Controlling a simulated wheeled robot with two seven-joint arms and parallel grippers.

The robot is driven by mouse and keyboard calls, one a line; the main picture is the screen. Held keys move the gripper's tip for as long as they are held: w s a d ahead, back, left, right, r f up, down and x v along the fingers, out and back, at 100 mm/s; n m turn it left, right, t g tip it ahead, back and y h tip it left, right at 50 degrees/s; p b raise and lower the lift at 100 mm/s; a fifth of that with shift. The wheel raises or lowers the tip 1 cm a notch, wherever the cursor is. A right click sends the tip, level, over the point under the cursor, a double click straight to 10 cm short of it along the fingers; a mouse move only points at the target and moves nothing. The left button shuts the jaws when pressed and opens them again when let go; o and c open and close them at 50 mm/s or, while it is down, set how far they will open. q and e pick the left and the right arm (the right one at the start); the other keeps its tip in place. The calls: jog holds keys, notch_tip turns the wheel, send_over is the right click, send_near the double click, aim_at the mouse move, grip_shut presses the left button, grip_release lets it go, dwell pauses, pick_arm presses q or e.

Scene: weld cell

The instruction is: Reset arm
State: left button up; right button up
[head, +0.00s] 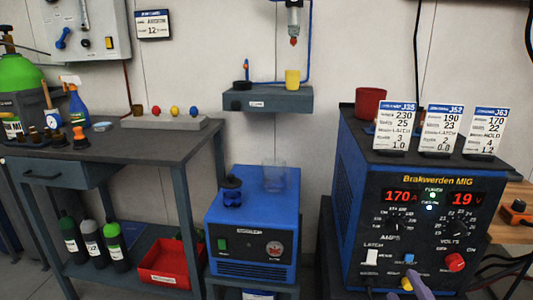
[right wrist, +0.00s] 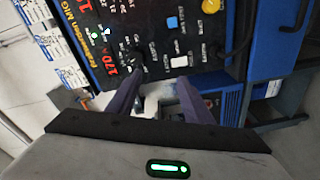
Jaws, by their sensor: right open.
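My right gripper (head: 408,286) shows at the bottom edge of the head view, in front of the lower part of the welder's (head: 352,215) control panel. In the right wrist view its two purple fingers (right wrist: 158,98) are apart, with nothing held between them. The fingers point toward the panel (right wrist: 150,45), near a black knob and a white switch. I cannot tell whether a fingertip touches the panel. My left gripper is in neither view.
Three job cards (head: 443,130) and a red cup (head: 369,103) stand on the welder. A blue cooler unit (head: 250,240) with a clear cup (head: 274,176) is left of it. A workbench (head: 110,150) with bottles is at far left. A wall shelf (head: 268,99) holds a yellow cup.

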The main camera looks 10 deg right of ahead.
jog(key=s+a+f+m+g+y, duration=0.3)
jog(key=s+a+f+m+g, duration=0.15)
jog(key=s+a+f, duration=0.45)
jog(key=s+a+f+m+g+y, duration=0.35)
jog(key=s+a+f+m, duration=0.35)
jog(key=f, duration=0.5)
pick_arm(q)
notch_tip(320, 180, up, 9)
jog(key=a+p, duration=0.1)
jog(key=p, duration=1.3)
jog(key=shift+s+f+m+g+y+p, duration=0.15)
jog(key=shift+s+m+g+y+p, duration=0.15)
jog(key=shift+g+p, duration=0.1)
pick_arm(e)
notch_tip(320, 180, up, 9)
jog(key=n+g+h, duration=0.1)
jog(key=shift+s+r, duration=0.15)
jog(key=shift+r, duration=0.05)
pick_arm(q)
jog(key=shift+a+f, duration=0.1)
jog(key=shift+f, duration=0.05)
pick_arm(e)
jog(key=shift+d+f+n, duration=0.1)
jog(key=shift+n, duration=0.15)
